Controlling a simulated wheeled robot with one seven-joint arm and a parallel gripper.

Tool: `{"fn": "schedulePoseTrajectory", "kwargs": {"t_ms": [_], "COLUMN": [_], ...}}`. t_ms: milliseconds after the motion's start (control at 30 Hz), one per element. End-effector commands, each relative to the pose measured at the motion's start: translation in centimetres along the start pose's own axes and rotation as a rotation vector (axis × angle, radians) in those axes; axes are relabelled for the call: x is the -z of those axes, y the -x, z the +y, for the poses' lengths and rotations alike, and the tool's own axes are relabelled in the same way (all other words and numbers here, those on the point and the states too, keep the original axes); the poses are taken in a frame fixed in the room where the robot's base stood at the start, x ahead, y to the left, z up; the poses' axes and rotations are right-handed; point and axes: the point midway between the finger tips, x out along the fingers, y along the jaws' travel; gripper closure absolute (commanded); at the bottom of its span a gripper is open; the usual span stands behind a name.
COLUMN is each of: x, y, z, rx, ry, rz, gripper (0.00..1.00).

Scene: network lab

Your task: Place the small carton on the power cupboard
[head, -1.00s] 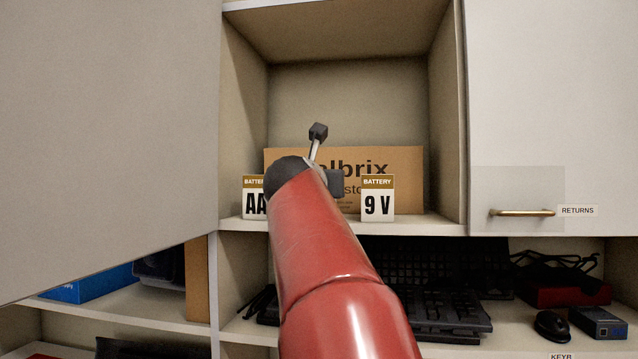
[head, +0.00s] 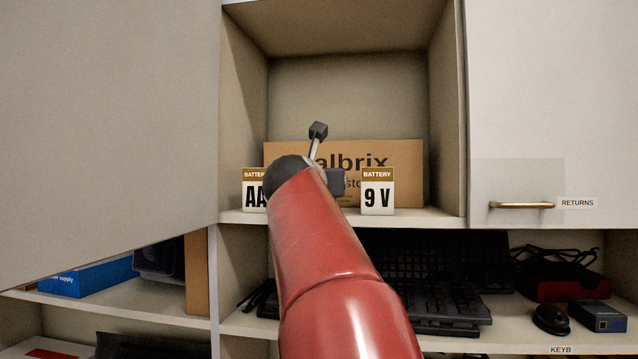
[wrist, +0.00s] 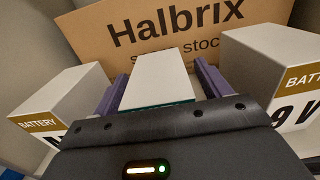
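A white carton with a green lower edge (wrist: 157,80) stands between the two purple fingers of my gripper (wrist: 161,64) in the wrist view. The fingers lie along both its sides, with narrow gaps appearing to remain. Its label is not visible. In the head view my red arm hides the carton and most of the gripper. An AA battery carton (head: 254,190) stands to the left and a 9 V carton (head: 377,192) to the right, both on the same shelf. No power label shows on any cupboard in view.
A large brown Halbrix box (head: 406,165) stands behind the cartons. A pale door panel (head: 105,130) fills the left. A shut door marked RETURNS (head: 560,110) is on the right. Keyboards (head: 440,310) and a blue box (head: 95,274) lie on the shelf below.

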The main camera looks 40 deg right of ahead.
Motion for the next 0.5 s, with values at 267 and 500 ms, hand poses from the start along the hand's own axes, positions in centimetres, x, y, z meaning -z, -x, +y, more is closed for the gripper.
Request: {"fn": "schedulePoseTrajectory", "kwargs": {"t_ms": [267,500], "x": [0.1,0.1], "y": [0.4,4.1], "z": [0.0,0.1], "rx": [-0.001,-0.003], "ry": [0.0,-0.002], "rz": [0.0,-0.002], "gripper": [0.24,0.24]}}
